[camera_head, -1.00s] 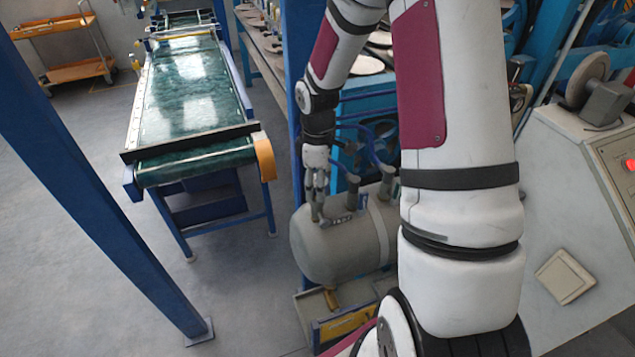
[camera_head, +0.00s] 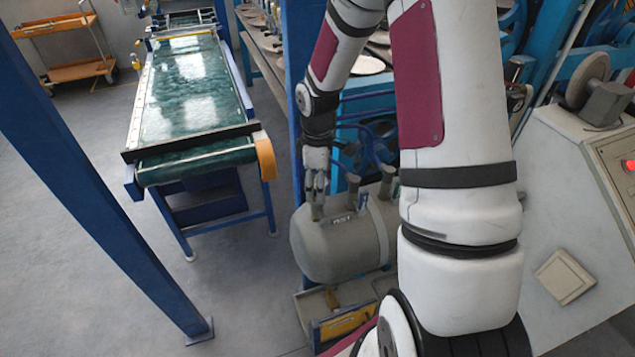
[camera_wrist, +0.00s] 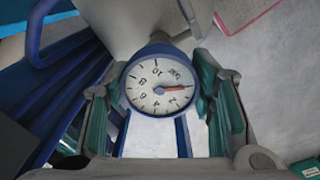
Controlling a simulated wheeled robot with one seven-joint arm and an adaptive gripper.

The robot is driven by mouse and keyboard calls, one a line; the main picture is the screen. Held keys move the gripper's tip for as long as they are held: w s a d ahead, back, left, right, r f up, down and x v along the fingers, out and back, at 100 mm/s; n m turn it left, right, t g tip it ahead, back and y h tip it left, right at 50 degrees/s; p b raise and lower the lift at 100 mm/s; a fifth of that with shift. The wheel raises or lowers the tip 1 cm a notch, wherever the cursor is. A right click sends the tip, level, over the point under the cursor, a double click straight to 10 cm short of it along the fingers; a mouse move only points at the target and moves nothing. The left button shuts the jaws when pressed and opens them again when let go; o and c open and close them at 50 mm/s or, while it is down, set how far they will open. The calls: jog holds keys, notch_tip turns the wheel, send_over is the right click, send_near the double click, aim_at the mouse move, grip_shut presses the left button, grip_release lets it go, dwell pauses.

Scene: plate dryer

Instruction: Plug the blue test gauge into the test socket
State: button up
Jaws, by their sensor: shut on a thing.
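My gripper (camera_head: 316,190) points down over the left end of a grey tank (camera_head: 325,252). In the wrist view, my gripper (camera_wrist: 160,92) is shut on the blue test gauge (camera_wrist: 158,85), one green-padded finger on each side. The gauge has a blue rim and a white dial with a red needle, facing the camera. In the head view a short grey stub (camera_head: 317,212) stands on the tank just below my fingers, beside a small label (camera_head: 342,220). I cannot tell whether this is the test socket or whether the gauge touches it; the gauge's underside is hidden.
Two more stubs (camera_head: 353,184) with blue hoses stand right of my gripper. A green conveyor (camera_head: 193,100) stands farther left, and a grey control cabinet (camera_head: 570,220) stands at the right.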

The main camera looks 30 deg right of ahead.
jog(key=shift+f, duration=0.4)
jog(key=o, duration=1)
jog(key=shift+c, duration=0.2)
jog(key=shift+r, duration=0.1)
jog(key=shift+r+p, duration=1.95)
jog(key=shift+r, duration=3.5)
